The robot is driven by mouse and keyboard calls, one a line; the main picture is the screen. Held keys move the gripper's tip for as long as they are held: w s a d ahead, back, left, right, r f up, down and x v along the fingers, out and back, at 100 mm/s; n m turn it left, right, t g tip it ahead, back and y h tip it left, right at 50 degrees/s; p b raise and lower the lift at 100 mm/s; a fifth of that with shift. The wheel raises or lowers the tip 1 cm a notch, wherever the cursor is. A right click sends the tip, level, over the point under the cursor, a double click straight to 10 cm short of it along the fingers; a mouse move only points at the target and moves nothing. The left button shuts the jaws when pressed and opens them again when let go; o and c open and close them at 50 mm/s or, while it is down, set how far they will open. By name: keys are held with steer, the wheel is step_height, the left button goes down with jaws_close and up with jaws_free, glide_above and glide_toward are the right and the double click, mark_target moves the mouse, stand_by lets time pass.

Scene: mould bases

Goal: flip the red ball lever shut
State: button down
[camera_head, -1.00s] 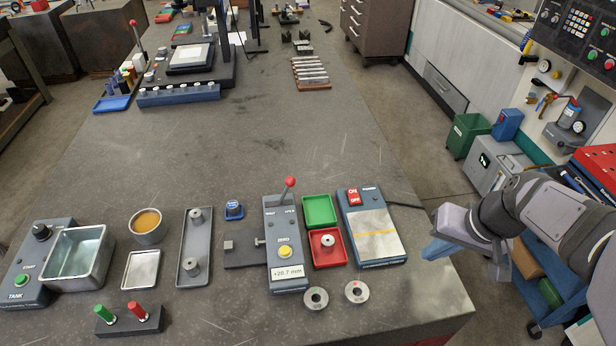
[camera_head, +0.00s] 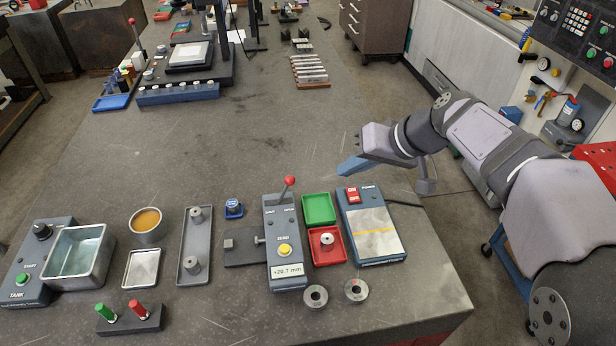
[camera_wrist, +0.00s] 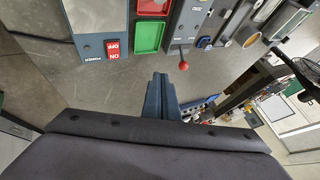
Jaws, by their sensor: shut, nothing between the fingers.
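The red ball lever (camera_head: 288,183) stands up from the back end of the grey gauge box (camera_head: 284,245), beside its SHUT and OPEN labels. Its rod leans slightly right in the head view, toward the OPEN side. In the wrist view the red ball (camera_wrist: 183,65) hangs just right of my fingertips, with a gap between. My gripper (camera_head: 350,168) is shut and empty, to the right of the lever and a little behind it, above the table. The blue fingers (camera_wrist: 160,80) are together in the wrist view.
The power box (camera_head: 371,228) with its red switch lies right of the gauge, below my gripper. The table (camera_head: 240,150) behind the lever is clear.

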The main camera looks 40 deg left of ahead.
mark_target(294, 179)
steer(key=shift+a+f, duration=0.1)
steer(key=s+a+f+p, duration=0.2)
steer(key=a+f+p, duration=0.4)
steer(key=a, duration=0.3)
steer(key=shift+a+f, duration=0.15)
steer(key=shift+f, duration=0.25)
stand_by(0.4)
steer(key=shift+s+a+r+b, duration=0.4)
steer(key=shift+s+a+r, duration=0.1)
steer(key=shift+s+a, duration=0.15)
steer(key=s+a+r+b, duration=0.1)
steer(key=s+a+b, duration=0.1)
steer(key=s+a, duration=0.3)
